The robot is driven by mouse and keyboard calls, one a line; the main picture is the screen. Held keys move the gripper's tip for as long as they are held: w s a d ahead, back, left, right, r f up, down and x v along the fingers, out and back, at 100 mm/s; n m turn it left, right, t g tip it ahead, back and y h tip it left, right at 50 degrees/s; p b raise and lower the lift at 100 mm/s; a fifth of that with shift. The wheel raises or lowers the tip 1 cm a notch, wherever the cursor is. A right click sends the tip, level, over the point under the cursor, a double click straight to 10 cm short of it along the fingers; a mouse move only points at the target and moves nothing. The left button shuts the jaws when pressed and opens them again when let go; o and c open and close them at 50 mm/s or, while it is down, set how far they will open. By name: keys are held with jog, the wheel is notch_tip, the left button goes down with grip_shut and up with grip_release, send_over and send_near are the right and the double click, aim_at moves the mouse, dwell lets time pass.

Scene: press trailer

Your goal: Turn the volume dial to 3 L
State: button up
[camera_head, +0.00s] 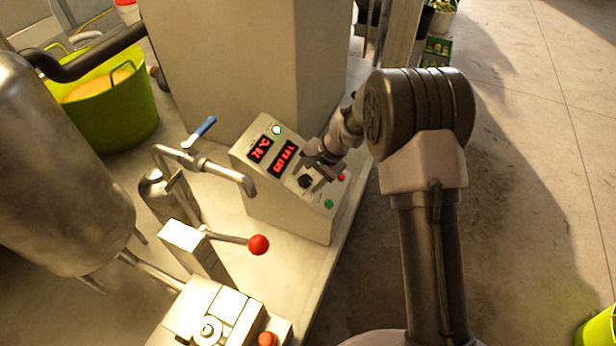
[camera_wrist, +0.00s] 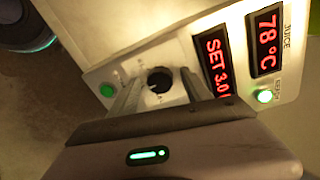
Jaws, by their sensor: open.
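The volume dial (camera_head: 305,181) is a small black knob on the sloped face of the white control box (camera_head: 285,215). In the wrist view the dial (camera_wrist: 159,80) sits between the two fingers of my gripper (camera_wrist: 160,82). The fingers are open, one on each side, with a gap to the knob. In the head view my gripper (camera_head: 318,174) is at the dial. The set display (camera_wrist: 216,66) glows red and reads SET 3.0; its right end is cut off by the finger.
A temperature display (camera_wrist: 267,38) reads 78 °C. A lit green-white button (camera_wrist: 264,96) and a green button (camera_wrist: 107,90) are on the panel. A red button (camera_head: 341,177) is close to my gripper. A lever with a red ball (camera_head: 258,245) and a pipe (camera_head: 225,172) stand left of the box.

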jog(key=p+v, duration=0.3)
jog(key=v, duration=1.4)
jog(key=shift+d+r, duration=0.15)
jog(key=shift+d, duration=0.05)
